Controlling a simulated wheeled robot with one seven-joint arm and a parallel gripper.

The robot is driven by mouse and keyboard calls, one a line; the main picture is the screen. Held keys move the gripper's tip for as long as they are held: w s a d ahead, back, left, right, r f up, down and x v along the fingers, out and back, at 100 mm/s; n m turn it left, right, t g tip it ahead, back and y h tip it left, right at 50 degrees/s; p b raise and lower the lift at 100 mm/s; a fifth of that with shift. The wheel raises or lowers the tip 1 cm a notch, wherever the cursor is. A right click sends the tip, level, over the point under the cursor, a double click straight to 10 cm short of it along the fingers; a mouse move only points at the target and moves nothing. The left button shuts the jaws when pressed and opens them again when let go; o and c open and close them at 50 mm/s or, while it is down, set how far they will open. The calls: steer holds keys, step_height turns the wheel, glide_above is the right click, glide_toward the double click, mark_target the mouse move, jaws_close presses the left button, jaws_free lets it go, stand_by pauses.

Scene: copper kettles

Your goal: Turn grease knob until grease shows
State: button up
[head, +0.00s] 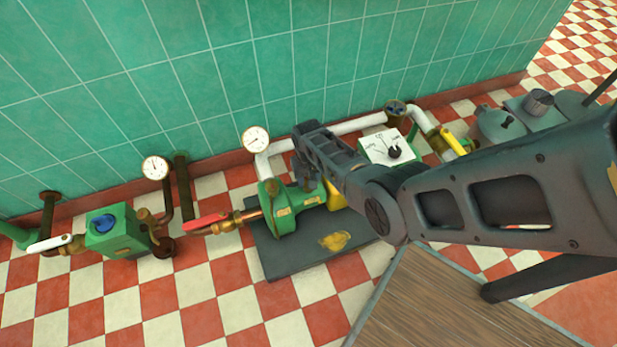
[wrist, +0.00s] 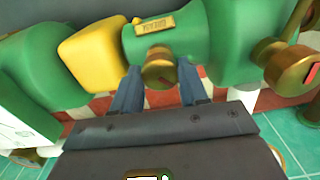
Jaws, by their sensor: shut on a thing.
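The round brass knob (wrist: 158,72) sits on the green pump body in the wrist view, below a brass label plate (wrist: 155,24). My gripper (wrist: 160,68) has a blue-grey finger on each side of the knob and is shut on it. A small yellow spot (wrist: 136,20) shows at the plate's upper left edge; I cannot tell whether it is grease. In the head view the green pump (head: 287,208) stands on a dark base plate (head: 285,262), and my arm hides the knob and fingertips.
A yellow guard (wrist: 92,55) is left of the knob in the wrist view. A brass valve part (wrist: 288,62) is at the right. In the head view, a red-handled valve (head: 204,223), white dial panel (head: 387,148) and two gauges surround the pump. A yellow smear (head: 335,241) lies on the base.

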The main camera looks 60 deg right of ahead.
steer(key=o, duration=1.1)
steer(key=shift+c, duration=0.2)
steer(key=shift+r+p, duration=2)
steer(key=shift+r, duration=1.9)
